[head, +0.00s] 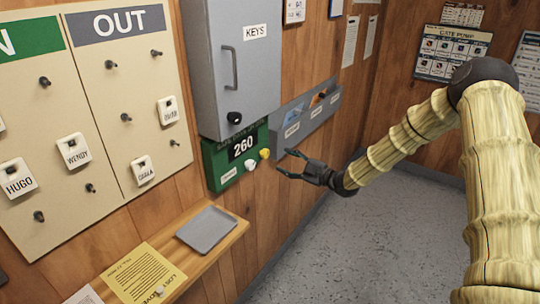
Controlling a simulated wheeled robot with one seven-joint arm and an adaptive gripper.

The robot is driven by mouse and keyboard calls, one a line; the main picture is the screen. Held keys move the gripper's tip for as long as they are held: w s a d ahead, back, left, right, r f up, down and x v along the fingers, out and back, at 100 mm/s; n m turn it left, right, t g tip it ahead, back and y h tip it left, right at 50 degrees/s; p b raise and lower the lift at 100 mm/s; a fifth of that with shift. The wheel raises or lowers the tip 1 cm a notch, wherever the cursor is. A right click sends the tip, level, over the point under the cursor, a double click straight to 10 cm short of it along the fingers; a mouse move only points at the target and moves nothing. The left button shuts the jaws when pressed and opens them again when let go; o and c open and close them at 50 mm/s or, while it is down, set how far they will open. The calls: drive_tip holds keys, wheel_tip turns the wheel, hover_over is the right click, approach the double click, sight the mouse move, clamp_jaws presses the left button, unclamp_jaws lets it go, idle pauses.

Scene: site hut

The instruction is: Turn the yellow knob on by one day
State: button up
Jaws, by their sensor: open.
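The yellow knob (265,154) sits at the lower right of a green counter box (217,173) on the wooden wall. The box's display (243,147) reads 260. A white knob or button (250,165) is just left of the yellow knob, and a small white label (228,175) is further left. My gripper (286,163) is open and empty, just right of the yellow knob, its fingers pointing toward the box. A small gap seems to separate the fingertips from the knob, though depth is hard to judge.
A grey key cabinet (226,70) with a handle hangs directly above the box. A grey wall rack (306,117) is above my gripper. An IN/OUT tag board (100,90) is at left. Open floor lies right.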

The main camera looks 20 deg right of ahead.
sight(268, 154)
drive_tip(key=p+x, duration=0.1)
drive_tip(key=x, duration=0.7)
drive_tip(key=shift+p, duration=0.4)
drive_tip(key=c, duration=1)
drive_tip(key=shift+f+m+b, duration=0.1)
drive_tip(key=shift+m+b, duration=0.25)
drive_tip(key=shift+m, duration=0.05)
drive_tip(key=m+b, duration=0.1)
drive_tip(key=m, duration=0.1)
drive_tip(key=shift+m+b, duration=0.3)
drive_tip(key=shift+b, duration=0.1)
drive_tip(key=shift+m+b, duration=0.65)
drive_tip(key=shift+m, duration=1.15)
